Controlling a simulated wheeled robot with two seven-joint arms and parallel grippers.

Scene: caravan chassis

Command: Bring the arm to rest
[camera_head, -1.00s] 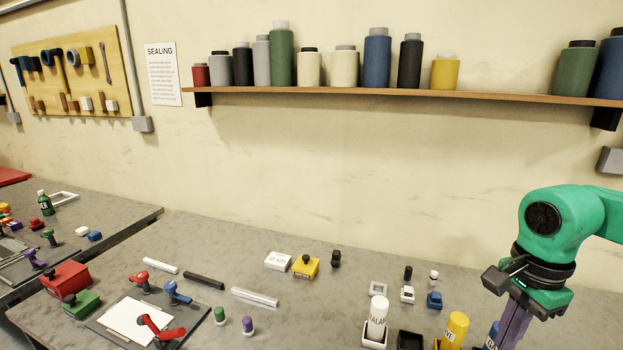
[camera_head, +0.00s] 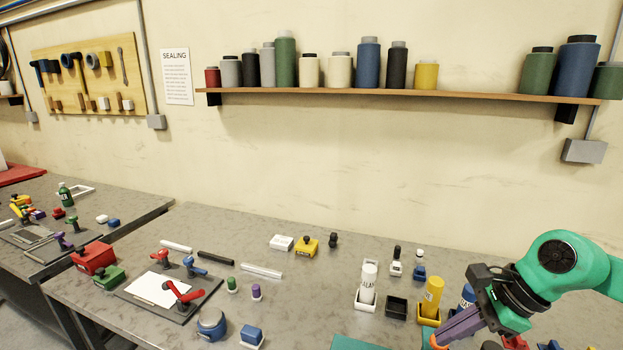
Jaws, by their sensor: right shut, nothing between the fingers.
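My right arm, green with a black wrist, comes in from the right edge. My right gripper (camera_head: 440,340) has purple fingers that are shut and empty. They slant down and left, with the tips near the front of the worktop (camera_head: 320,277). The tips show just in front of the yellow tube (camera_head: 433,294) in its yellow holder. A blue tube (camera_head: 467,295) is partly hidden behind the wrist and fingers. My left gripper is not in view.
A white tube (camera_head: 368,281) in a white holder and an empty black holder (camera_head: 397,307) stand left of the gripper. Small stamps stand behind. A clamp board (camera_head: 205,298) lies at the left. A loaded wall shelf (camera_head: 330,91) runs above.

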